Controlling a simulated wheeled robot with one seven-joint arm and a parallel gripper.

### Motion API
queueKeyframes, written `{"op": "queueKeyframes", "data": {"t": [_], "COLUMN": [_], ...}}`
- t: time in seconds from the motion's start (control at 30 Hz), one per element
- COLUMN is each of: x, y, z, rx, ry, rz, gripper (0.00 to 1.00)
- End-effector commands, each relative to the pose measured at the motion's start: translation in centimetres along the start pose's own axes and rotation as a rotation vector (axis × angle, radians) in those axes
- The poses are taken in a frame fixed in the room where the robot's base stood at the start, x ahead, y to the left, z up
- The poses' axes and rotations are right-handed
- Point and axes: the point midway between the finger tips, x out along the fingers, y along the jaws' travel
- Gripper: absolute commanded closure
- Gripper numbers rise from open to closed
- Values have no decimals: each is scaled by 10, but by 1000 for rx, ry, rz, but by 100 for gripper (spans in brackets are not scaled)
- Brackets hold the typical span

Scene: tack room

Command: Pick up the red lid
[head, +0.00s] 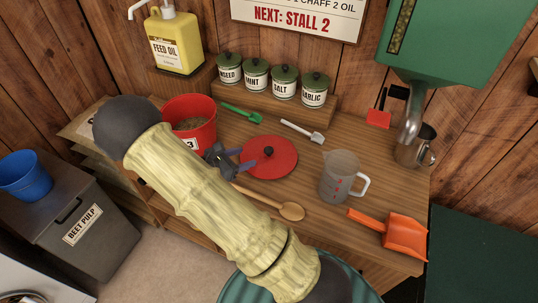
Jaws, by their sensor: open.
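The red lid (272,164) lies flat on the wooden bench. It is round with a small dark knob (268,152) on top. My gripper (243,160) is at the lid's left side, with its purple-tipped fingers spread and pointing right toward the lid. The fingers are open with nothing seen between them. One fingertip overlaps the lid's left edge in the picture; I cannot tell whether it touches. My pale yellow arm crosses the front left of the bench and hides part of it.
A red bucket (203,132) of feed stands just behind my gripper. Several labelled canisters (284,82) stand on a shelf behind.

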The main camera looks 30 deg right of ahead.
Motion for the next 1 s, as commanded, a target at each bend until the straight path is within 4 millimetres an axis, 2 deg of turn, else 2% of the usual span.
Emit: {"op": "queueKeyframes", "data": {"t": [0.2, 0.4, 0.83, 1.0], "x": [40, 69, 77, 95], "y": [-1, 0, 0, 4], "z": [1, 1, 0, 1], "rx": [-2, 0, 1, 1], "ry": [-1, -1, 0, -1], "rz": [-4, -2, -1, -4], "gripper": [47, 47, 47, 47]}}
